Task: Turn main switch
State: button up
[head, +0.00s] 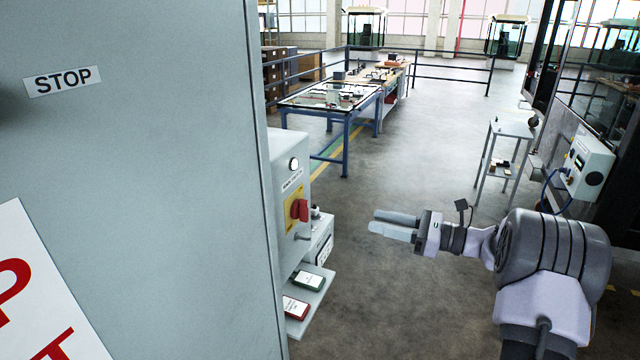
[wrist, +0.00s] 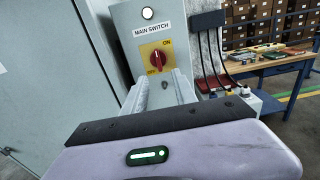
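The main switch is a red rotary knob (head: 299,209) on a yellow plate, on the front of a grey switch box (head: 288,240). I cannot tell clearly which marking the knob points at. My gripper (head: 391,225) is open and empty, to the right of the knob in the head view and apart from it. In the wrist view its two fingers (wrist: 161,82) point towards the panel, their tips just below the knob.
A large grey cabinet (head: 150,150) fills the left of the head view. A small shelf (head: 318,276) with a green and a red item juts out below the switch. A workbench (head: 340,97) and a small trolley (head: 510,130) stand farther back. Open floor lies between.

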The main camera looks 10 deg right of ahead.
send_near(302, 210)
jog(key=r+x, duration=0.1)
jog(key=x, duration=0.6)
jog(key=shift+w+b, duration=0.3)
jog(key=shift+w, duration=0.05)
jog(key=shift+d, duration=0.1)
grip_shut()
